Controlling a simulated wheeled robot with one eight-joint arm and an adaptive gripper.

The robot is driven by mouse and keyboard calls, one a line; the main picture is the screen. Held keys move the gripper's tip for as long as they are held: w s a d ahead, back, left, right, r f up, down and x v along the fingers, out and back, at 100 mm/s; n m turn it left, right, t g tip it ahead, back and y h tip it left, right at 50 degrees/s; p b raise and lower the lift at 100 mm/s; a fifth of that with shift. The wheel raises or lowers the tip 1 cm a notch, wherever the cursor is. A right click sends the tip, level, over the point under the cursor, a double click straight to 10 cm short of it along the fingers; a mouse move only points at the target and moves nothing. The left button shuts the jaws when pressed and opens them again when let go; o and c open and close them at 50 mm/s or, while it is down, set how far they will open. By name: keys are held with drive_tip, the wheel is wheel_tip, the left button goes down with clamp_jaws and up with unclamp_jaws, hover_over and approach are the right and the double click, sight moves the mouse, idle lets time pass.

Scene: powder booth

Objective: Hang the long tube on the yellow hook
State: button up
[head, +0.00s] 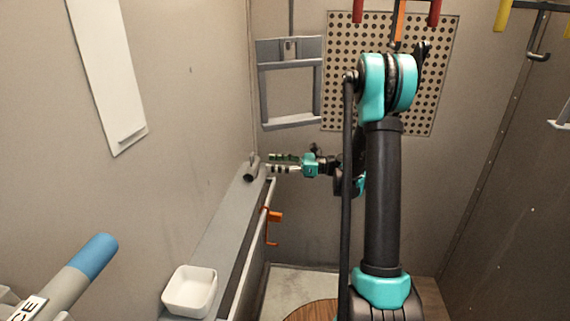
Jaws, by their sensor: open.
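A grey tube (251,173) with a small loop on top lies on the far end of the left ledge. I see it nearly end-on, so I cannot judge its length. My gripper (270,163) points left, just to the right of the tube. Its fingers are open, and I see nothing between them; I cannot tell whether they touch the tube. A yellow hook (502,15) hangs from the dark rail at the top right, cut off by the picture's top edge. Another yellow piece (568,5) shows at the top right corner.
Red hooks (435,12) and an orange one (399,20) hang before the perforated panel (455,60). A white bowl (190,291) stands on the near ledge (215,225). An orange bracket (272,216) sticks out from the ledge. A blue-tipped grey object (95,250) is at bottom left.

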drive_tip(key=a, duration=0.2)
drive_tip(key=w+a, duration=0.1)
drive_tip(key=a, duration=0.5)
drive_tip(key=shift+w, duration=0.15)
clamp_jaws()
